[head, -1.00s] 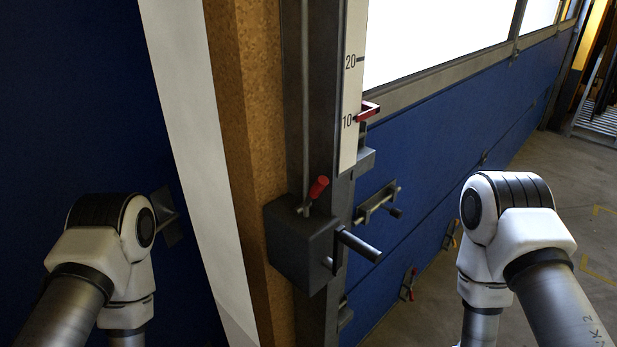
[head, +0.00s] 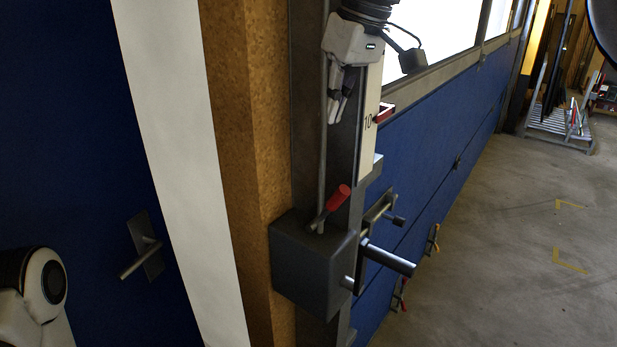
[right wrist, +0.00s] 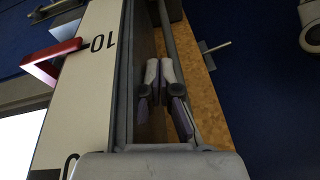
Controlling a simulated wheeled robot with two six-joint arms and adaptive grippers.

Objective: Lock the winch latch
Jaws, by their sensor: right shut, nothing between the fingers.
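The winch is a dark grey box (head: 313,262) on the post in the head view, with a crank handle (head: 388,258) sticking out to the right. Its latch, a short lever with a red grip (head: 338,197), stands on top of the box, tilted up to the right. My right gripper (head: 335,118) points down along the post above the latch, apart from it, shut and empty. Its closed fingers (right wrist: 161,72) also show in the right wrist view, beside the thin rod; the latch cannot be made out there. My left gripper is not in view.
A thin vertical rod (head: 324,165) runs up from the box. A white scale with a red pointer (head: 384,112) is right of my right gripper; the pointer also shows in the right wrist view (right wrist: 50,62). A door handle (head: 145,250) is at left. Open floor (head: 500,240) lies at right.

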